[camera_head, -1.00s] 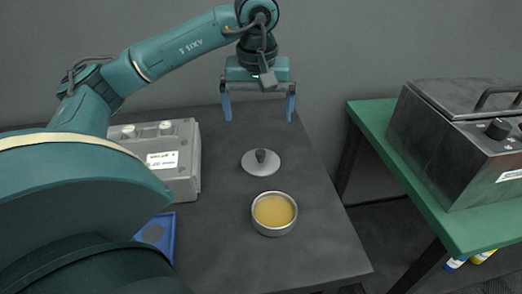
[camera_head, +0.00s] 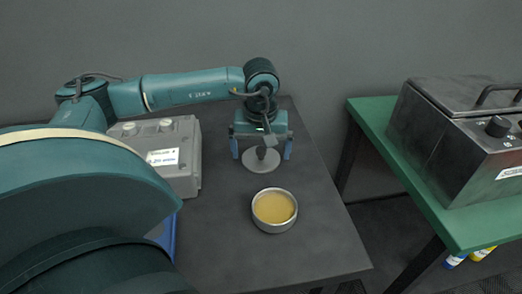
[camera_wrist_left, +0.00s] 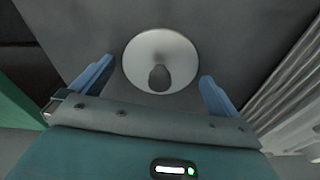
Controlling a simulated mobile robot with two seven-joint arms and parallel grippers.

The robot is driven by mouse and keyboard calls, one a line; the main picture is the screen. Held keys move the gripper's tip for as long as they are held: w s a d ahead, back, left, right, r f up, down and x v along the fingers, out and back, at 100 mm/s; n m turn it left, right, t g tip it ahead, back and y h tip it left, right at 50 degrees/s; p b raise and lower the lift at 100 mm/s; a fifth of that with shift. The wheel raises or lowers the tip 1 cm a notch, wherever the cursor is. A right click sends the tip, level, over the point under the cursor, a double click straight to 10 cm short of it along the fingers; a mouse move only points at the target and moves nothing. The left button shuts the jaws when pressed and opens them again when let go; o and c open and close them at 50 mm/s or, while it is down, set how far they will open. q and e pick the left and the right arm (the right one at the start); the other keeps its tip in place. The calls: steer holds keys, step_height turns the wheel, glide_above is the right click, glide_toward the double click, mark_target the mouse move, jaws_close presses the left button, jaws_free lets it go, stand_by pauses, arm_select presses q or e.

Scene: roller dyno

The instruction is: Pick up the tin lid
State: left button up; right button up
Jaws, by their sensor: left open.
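The tin lid (camera_head: 260,165) is a light grey disc with a dark knob, lying flat on the dark table. The open tin (camera_head: 274,210) with yellowish contents stands just in front of it. My left gripper (camera_head: 262,153) is open and points down over the lid, its blue fingers on either side of the knob. In the left wrist view the lid (camera_wrist_left: 160,60) and its knob lie between and a little beyond the open fingers (camera_wrist_left: 157,85), with nothing held. The gripper's body hides part of the knob in the head view. My right gripper is not in view.
A grey box with two knobs (camera_head: 185,150) stands left of the lid. A blue item (camera_head: 168,238) lies partly hidden behind my arm. To the right, across a gap, a green table (camera_head: 405,170) carries a metal appliance (camera_head: 465,150). The dark table (camera_head: 315,245) is clear at front right.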

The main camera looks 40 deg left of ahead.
arm_select(q)
steer(key=c, duration=0.9)
steer(key=shift+o, duration=0.2)
steer(key=shift+r, duration=0.15)
